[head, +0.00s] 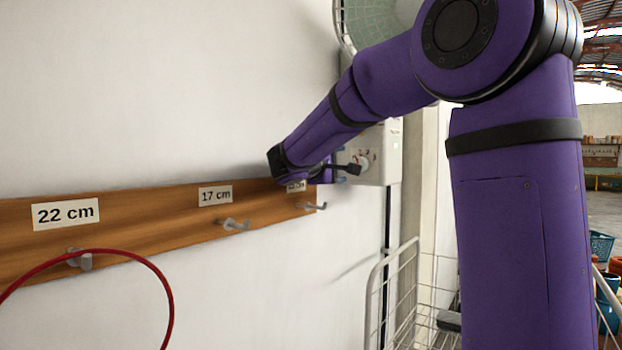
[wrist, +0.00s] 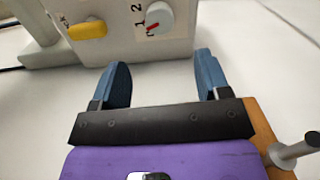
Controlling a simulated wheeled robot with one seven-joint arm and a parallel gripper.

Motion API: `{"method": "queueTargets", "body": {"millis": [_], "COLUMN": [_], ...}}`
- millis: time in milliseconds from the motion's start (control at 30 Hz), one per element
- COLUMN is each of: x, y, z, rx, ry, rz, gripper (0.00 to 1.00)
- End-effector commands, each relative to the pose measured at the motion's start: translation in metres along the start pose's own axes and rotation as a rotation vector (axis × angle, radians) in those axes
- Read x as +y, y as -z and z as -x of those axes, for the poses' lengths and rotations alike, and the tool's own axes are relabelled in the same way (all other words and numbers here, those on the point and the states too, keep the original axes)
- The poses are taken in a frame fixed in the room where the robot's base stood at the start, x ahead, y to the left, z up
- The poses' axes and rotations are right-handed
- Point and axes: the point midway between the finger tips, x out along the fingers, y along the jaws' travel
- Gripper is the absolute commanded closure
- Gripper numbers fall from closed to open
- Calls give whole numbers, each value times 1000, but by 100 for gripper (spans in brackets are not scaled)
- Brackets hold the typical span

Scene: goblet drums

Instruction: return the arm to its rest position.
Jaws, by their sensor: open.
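My purple arm (head: 520,200) reaches across the right half of the head view toward the wall. My gripper (wrist: 162,82) shows in the wrist view with its two blue fingers apart and nothing between them. The fingers point toward a pale box with a dial (wrist: 155,18) and a yellow switch (wrist: 87,29). In the head view the gripper end is mostly hidden behind my own wrist, near the right end of the wooden rail (head: 150,226).
The rail has grey hooks and labels, "22 cm" (head: 66,214) and "17 cm" (head: 215,195); a third label is partly covered. A red hoop (head: 165,285) hangs on the left hook. A white wire cart (head: 372,290) stands below right. A fan (head: 375,22) is above.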

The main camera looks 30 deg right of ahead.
Motion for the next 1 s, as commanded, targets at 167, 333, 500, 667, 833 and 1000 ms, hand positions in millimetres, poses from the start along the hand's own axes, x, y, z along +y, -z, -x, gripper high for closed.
{"method": "queueTargets", "body": {"millis": [167,333,500,667,833,1000], "x": [0,-8,-42,-85,-127,-163], "y": [0,-15,-61,-108,-147,-180], "z": [0,3,24,64,118,178], "rx": [0,-4,-2,21,61,111], "ry": [0,62,297,568,836,1080], "rz": [0,-21,-98,-195,-306,-430], "gripper": [31,31,31,31,31,31]}}
